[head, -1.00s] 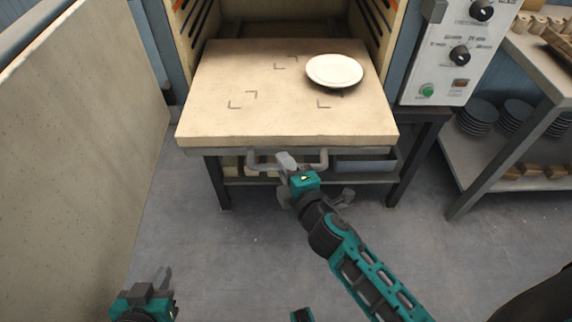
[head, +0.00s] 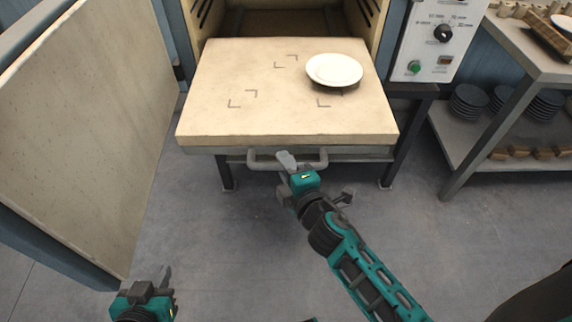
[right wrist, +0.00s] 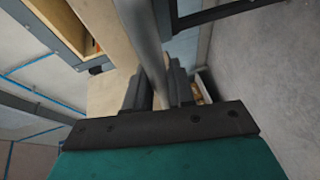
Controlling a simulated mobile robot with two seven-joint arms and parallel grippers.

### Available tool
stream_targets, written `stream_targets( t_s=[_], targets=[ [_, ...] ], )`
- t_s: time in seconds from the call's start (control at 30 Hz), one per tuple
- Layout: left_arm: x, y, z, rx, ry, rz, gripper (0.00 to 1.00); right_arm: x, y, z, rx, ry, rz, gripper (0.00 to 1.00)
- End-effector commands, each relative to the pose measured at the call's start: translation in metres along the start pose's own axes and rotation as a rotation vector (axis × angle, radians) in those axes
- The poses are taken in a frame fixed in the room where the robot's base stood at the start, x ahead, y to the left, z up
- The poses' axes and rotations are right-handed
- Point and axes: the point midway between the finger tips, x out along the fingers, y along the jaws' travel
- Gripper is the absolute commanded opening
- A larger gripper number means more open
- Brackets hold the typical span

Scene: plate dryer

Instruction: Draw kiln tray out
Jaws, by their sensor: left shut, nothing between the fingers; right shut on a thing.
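The kiln tray (head: 215,105) is a thick beige slab drawn well out of the kiln chamber, with dark corner marks on top. A white plate (head: 334,69) lies at its far right. A grey bar handle (head: 262,160) runs along the tray's front edge. My right gripper (head: 288,165) is shut on the handle. In the right wrist view the handle bar (right wrist: 148,50) passes between the fingers (right wrist: 160,92). My left gripper (head: 163,278) is shut and empty at the bottom left, well apart from the tray.
The open kiln door (head: 85,120) stands along the left side. The kiln chamber (head: 285,21) is behind the tray. A control panel (head: 428,45) is at the right. A shelf table (head: 480,140) with dark plates (head: 470,98) stands further right. The floor (head: 235,250) in front is clear.

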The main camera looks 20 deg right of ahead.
Motion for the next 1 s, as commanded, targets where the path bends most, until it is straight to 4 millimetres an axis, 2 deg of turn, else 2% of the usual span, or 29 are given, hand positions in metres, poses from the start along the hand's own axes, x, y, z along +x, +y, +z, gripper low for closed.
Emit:
stream_targets(
  t_s=[0.3,0.33,0.53,1.0],
  targets=[
    [0.0001,-0.0003,0.0003,0.000,0.000,0.000,0.00,-0.0004,-0.0014,-0.0001,0.000,0.000,-0.003,0.00],
    [0.0001,-0.0003,0.0004,0.000,0.000,-0.001,0.00,-0.0003,-0.0014,-0.0001,0.000,0.000,-0.003,0.25],
    [0.0001,-0.0003,0.0005,0.000,-0.001,-0.001,0.00,-0.0002,-0.0007,0.0000,0.000,0.000,-0.002,0.44],
    [-0.0022,-0.0005,-0.0032,0.001,0.001,-0.001,0.00,0.0008,0.0031,0.0039,-0.002,0.000,-0.001,0.44]
  ],
)
